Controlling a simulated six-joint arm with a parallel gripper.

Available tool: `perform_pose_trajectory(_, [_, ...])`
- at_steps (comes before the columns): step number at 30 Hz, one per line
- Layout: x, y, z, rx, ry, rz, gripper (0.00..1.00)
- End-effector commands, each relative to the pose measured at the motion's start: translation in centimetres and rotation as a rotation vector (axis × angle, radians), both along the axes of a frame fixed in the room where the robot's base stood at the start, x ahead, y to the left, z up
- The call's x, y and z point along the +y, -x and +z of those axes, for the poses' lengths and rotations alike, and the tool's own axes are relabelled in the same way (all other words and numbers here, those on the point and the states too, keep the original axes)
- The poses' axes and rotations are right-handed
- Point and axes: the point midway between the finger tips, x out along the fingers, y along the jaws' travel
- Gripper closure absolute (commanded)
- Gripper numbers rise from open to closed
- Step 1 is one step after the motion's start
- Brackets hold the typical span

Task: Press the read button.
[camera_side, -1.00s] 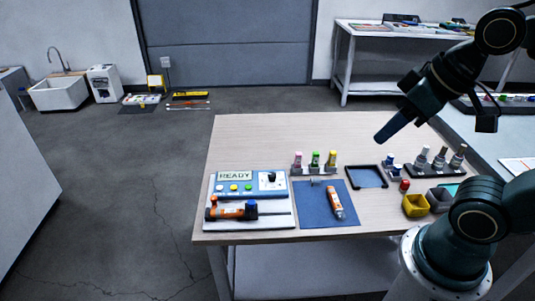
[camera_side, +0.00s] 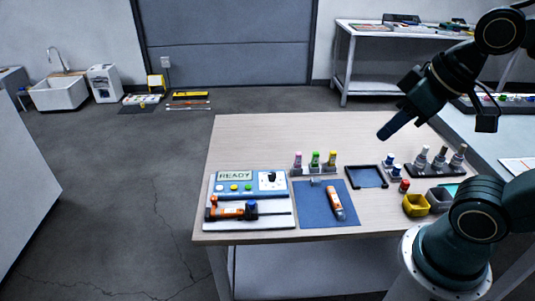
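A console (camera_side: 247,183) with a screen that reads READY (camera_side: 235,176) stands at the table's left. Below the screen is a row of small buttons: a yellow one (camera_side: 221,188), a green one (camera_side: 234,188) and another (camera_side: 248,187). Which is the read button cannot be read at this size. A dark knob (camera_side: 272,176) sits on the console's white right panel. My gripper (camera_side: 384,134) is in the air above the table's right half, well to the right of the console. Its fingers look close together, but whether they are shut is not clear.
An orange and black tool (camera_side: 232,210) lies on a white board before the console. A blue mat (camera_side: 318,204) holds an orange-and-white tube (camera_side: 336,204).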

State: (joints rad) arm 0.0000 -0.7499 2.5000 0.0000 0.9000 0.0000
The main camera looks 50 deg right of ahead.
Motion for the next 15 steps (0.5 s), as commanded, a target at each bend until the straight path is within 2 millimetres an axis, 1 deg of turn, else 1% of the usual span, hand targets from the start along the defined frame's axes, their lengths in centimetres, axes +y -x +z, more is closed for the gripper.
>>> perform_pose_trajectory(1, [0.0, 0.0, 0.0, 0.0, 0.0, 0.0, 0.93])
perform_pose_trajectory(2, [0.0, 0.0, 0.0, 0.0, 0.0, 0.0, 0.99])
perform_pose_trajectory(3, [0.0, 0.0, 0.0, 0.0, 0.0, 0.0, 1.0])
perform_pose_trajectory(15, [0.0, 0.0, 0.0, 0.0, 0.0, 0.0, 1.0])
